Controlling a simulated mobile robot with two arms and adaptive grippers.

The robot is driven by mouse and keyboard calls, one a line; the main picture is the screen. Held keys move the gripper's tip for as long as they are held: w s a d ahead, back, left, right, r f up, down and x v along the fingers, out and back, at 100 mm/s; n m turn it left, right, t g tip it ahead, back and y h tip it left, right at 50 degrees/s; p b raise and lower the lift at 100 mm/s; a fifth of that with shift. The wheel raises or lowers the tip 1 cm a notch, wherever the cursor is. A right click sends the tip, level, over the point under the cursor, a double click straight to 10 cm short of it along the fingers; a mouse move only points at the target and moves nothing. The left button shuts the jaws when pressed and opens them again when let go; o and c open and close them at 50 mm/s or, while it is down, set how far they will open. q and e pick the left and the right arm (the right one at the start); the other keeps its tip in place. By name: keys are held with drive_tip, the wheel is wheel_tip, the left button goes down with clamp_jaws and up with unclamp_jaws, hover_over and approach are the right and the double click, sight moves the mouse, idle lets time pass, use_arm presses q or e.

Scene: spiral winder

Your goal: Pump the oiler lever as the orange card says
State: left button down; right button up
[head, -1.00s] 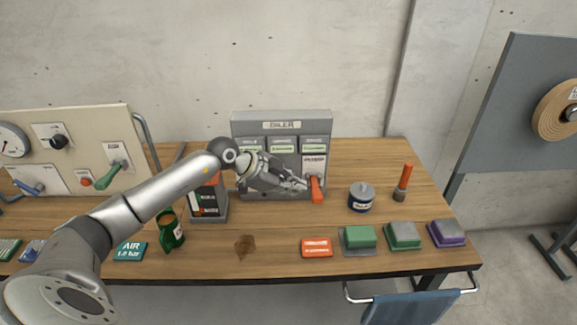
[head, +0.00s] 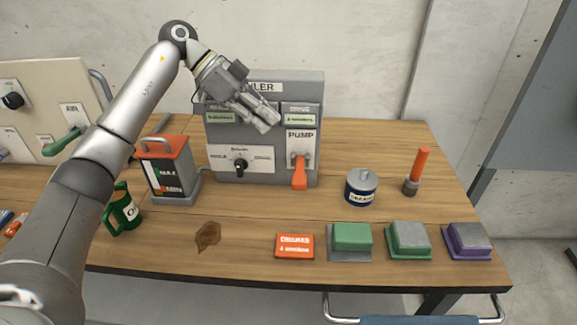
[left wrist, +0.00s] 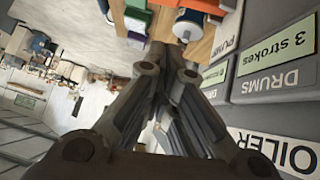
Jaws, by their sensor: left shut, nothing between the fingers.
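The grey oiler panel (head: 262,172) stands at the back of the table. Its orange pump lever (head: 300,178) hangs down under the PUMP label, with nothing touching it. The orange card (head: 295,246) lies flat near the front edge; its print is too small to read surely. My left gripper (head: 272,122) is shut and empty, in front of the panel's upper part, above and left of the lever. It also shows in the left wrist view (left wrist: 168,50), where a panel label (left wrist: 285,48) reads "DRUMS 3 strokes". My right gripper is not in view.
A black selector knob (head: 240,166) sits on the panel's lower left. A grey and orange oil container (head: 168,172) and a green mug (head: 123,212) stand left. A blue tin (head: 361,188), an orange-handled tool (head: 416,170) and several coloured blocks (head: 408,240) stand right.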

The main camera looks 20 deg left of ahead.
use_arm(q)
drive_tip(key=p, duration=0.2)
hover_over(295, 176)
drive_tip(key=f, duration=0.6)
drive_tip(key=shift+w+d+f, duration=0.1)
drive_tip(key=shift+w+f, duration=0.2)
drive_tip(key=shift+f, duration=0.05)
drive_tip(key=shift+s+f, duration=0.2)
drive_tip(key=shift+f, duration=1)
drive_tip(key=shift+s+f, duration=0.1)
drive_tip(key=shift+f, duration=0.6)
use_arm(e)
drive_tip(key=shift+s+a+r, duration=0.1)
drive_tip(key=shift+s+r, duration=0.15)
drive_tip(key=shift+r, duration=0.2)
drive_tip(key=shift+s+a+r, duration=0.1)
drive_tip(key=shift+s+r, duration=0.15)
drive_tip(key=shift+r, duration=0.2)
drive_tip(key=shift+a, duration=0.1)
